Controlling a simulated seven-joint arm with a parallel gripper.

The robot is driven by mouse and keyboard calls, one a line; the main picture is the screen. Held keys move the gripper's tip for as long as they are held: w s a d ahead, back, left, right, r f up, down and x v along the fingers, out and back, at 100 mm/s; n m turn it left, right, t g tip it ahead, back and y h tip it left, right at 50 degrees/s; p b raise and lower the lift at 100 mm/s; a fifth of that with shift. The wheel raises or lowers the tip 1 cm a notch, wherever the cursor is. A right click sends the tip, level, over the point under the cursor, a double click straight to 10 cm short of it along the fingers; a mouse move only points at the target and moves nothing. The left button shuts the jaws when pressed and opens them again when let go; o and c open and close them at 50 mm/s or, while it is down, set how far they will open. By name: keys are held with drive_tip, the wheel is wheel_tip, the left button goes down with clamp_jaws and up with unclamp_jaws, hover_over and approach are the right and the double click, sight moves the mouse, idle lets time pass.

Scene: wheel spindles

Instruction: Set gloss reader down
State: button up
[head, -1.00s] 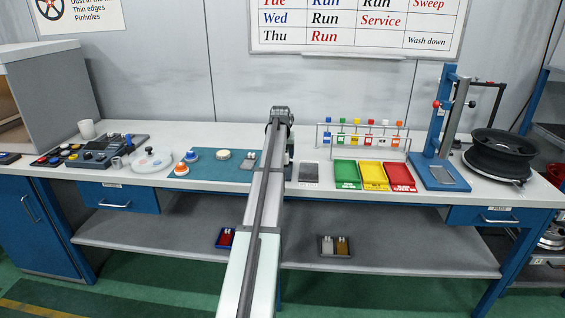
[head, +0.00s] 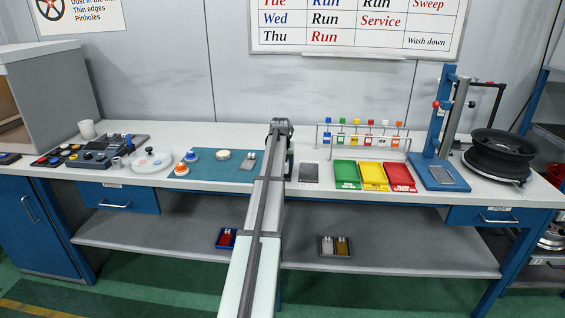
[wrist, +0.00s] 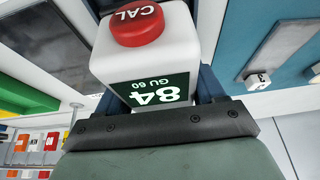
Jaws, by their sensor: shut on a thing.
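The gloss reader (wrist: 150,60) is a white box with a red CAL button and a dark green display reading 84, GU 60. It fills the middle of the wrist view. My gripper (wrist: 160,88) is shut on it, with a blue finger on each side. In the head view my own arm hides the reader and most of the gripper, over the bench between the teal mat (head: 210,175) and a dark grey panel (head: 309,172). I cannot tell whether the reader's underside touches the bench.
Green (head: 346,174), yellow (head: 374,175) and red (head: 399,176) trays stand to the right, with a rack of coloured tags (head: 362,140) behind. A grey tagged panel (head: 246,162) lies on the mat close to my arm's left. A blue stand (head: 436,140) is farther right.

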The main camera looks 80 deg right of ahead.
drive_tip(key=shift+a+f, duration=0.15)
drive_tip(key=shift+f, duration=0.35)
drive_tip(key=o, duration=1.6)
drive_tip(key=shift+c, duration=0.2)
drive_tip(key=shift+o, duration=0.2)
drive_tip(key=shift+r, duration=0.5)
drive_tip(key=v, duration=1.2)
drive_tip(key=shift+r, duration=0.2)
